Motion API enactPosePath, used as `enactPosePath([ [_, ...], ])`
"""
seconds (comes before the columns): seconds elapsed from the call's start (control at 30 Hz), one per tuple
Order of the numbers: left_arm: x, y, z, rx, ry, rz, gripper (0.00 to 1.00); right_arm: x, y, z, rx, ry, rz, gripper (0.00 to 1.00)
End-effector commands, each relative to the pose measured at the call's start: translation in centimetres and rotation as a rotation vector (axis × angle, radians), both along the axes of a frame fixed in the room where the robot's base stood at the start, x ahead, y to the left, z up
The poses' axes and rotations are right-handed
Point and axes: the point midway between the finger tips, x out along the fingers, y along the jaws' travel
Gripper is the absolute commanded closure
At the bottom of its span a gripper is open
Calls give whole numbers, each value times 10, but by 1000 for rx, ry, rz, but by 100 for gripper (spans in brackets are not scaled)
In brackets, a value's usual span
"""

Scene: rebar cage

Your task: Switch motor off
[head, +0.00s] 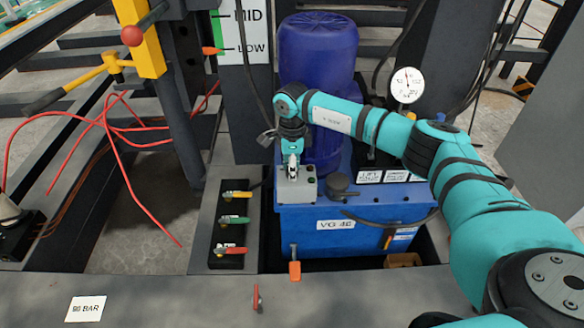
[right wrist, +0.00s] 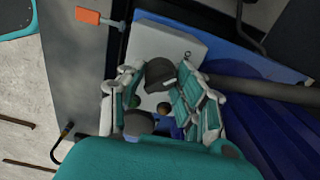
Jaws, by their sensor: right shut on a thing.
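The blue motor (head: 316,55) stands upright on a blue power unit (head: 355,218) labelled "VG 46". A small grey switch box (head: 296,187) sits at the unit's left front corner, with small buttons on its right side. My right gripper (head: 292,168) points down onto this box. In the right wrist view, its fingers (right wrist: 160,95) are shut around a dark knob (right wrist: 160,74) on the grey box (right wrist: 165,42). The knob's setting is hidden by the fingers. My left gripper is not in view.
Yellow, green and red valve handles (head: 236,220) sit left of the unit. An orange-tipped lever (head: 294,270) stands in front. A dial gauge (head: 407,84) rises behind my right arm. Red hoses (head: 120,140) hang at the left. A "90 BAR" label (head: 86,309) lies at front left.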

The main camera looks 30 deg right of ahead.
Motion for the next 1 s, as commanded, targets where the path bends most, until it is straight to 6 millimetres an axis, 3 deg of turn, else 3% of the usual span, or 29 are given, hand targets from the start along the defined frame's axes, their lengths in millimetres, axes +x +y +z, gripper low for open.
enactPosePath([
  [0.1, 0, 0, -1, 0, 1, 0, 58, 2, -1, 2, -2, -6, -2, 99],
  [0.13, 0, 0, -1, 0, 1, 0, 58, 2, -1, 2, -2, -6, -2, 63],
  [0.3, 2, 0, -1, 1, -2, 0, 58, 1, -1, 1, -1, -4, -2, 43],
  [0.67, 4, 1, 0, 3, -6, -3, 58, 1, -1, 9, 0, -3, -2, 43],
  [1.0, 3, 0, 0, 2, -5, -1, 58, 2, -1, 77, 0, -7, -1, 43],
])
